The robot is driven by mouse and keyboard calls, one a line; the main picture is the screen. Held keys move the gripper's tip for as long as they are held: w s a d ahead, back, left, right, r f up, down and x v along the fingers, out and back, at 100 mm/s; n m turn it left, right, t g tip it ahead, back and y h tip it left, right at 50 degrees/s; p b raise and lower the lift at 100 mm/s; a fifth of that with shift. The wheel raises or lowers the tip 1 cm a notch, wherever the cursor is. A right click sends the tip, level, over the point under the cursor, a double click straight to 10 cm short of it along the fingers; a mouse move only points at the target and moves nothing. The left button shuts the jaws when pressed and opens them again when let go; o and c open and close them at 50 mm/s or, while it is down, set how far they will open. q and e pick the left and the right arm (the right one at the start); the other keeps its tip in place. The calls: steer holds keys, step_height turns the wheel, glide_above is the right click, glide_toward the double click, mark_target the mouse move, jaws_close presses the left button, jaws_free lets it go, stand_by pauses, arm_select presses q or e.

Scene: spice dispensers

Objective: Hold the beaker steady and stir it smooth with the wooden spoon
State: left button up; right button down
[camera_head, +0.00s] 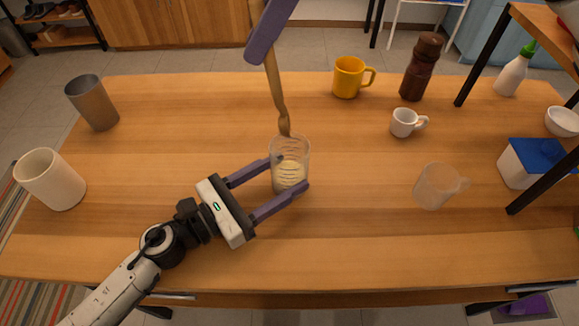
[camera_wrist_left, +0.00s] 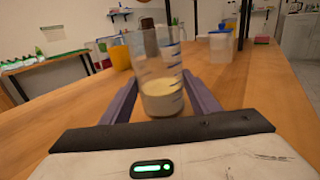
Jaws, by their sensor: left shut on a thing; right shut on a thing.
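The clear beaker (camera_head: 291,150), with blue marks and pale yellow contents (camera_wrist_left: 163,102) in its lower part, stands upright on the table. My left gripper (camera_head: 292,174) is shut on it, one finger on each side. My right gripper (camera_head: 265,38) is at the top of the head view, shut on the wooden spoon (camera_head: 277,92). The spoon hangs nearly upright, its lower end at the beaker's far rim in that view. No spoon shows inside the beaker in the left wrist view, so its end seems above the contents.
On the wooden table (camera_head: 350,255) stand a grey tumbler (camera_head: 94,103), a cream cup (camera_head: 50,180), a yellow mug (camera_head: 348,78), a brown mill (camera_head: 420,68), a small white cup (camera_head: 403,123), a clear jug (camera_head: 435,187) and a blue-lidded tub (camera_head: 530,165). The front right is clear.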

arm_select(q)
steer(key=o, duration=1.3)
steer(key=shift+c, duration=0.2)
steer(key=v, duration=1.2)
